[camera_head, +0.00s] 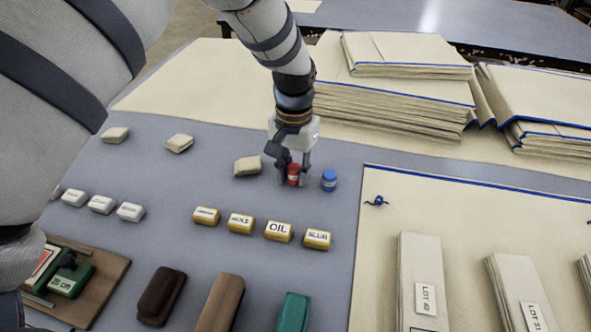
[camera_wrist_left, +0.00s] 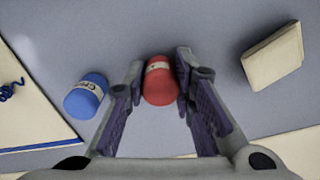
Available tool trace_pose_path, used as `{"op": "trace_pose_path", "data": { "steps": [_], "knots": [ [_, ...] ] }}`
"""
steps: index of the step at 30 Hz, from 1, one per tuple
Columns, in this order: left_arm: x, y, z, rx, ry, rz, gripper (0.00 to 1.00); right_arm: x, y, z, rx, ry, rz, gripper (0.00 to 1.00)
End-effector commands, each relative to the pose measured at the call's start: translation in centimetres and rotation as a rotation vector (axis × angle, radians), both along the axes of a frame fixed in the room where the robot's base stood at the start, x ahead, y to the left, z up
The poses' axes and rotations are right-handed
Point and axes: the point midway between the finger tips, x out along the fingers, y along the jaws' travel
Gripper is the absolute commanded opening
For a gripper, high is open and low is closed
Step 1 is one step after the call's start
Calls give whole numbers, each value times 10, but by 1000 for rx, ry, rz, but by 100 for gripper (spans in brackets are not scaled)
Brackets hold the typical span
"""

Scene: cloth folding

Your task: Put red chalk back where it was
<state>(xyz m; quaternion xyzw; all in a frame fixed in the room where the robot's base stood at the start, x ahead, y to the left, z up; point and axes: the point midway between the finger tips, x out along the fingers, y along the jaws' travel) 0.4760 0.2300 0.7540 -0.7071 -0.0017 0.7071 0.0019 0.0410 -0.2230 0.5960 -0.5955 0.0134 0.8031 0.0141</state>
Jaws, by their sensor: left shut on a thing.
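The red chalk (camera_head: 294,174) is a short red cylinder with a pale label band, on or just above the grey table beside the blue chalk (camera_head: 329,180). My left gripper (camera_head: 293,172) reaches down from above and is shut on the red chalk. In the left wrist view the red chalk (camera_wrist_left: 159,82) sits between the two fingers (camera_wrist_left: 160,80), and the blue chalk (camera_wrist_left: 86,96) lies apart from them to the left. Whether the red chalk touches the table I cannot tell. My right gripper is not in view.
A cream block (camera_head: 247,166) lies just left of the gripper. Labelled yellow blocks (camera_head: 278,231) stand in a row in front. Folded cloth stacks (camera_head: 400,105) are behind, and a blue-edged cloth (camera_head: 385,240) lies to the right with a blue knotted thread (camera_head: 376,201).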

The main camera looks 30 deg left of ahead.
Motion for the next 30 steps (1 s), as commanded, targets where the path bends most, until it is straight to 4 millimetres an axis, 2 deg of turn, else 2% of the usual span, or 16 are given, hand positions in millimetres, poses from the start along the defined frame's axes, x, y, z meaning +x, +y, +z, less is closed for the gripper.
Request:
{"op": "trace_pose_path", "data": {
  "steps": [10, 11, 13, 23, 26, 30],
  "knots": [
    [1, 0, -3, 0, -4, 0, 1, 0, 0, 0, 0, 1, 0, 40],
    [1, 0, -3, 0, -4, 0, 28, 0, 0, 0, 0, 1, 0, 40],
    [1, 0, -3, 0, -4, 0, 44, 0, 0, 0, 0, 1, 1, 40],
    [1, 0, 2, 0, -6, 0, 44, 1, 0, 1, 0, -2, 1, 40],
    [2, 0, 20, 0, -11, 0, 44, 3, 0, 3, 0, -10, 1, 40],
    [2, 0, 61, 0, -14, 0, 44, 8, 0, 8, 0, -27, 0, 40]
  ]
}}
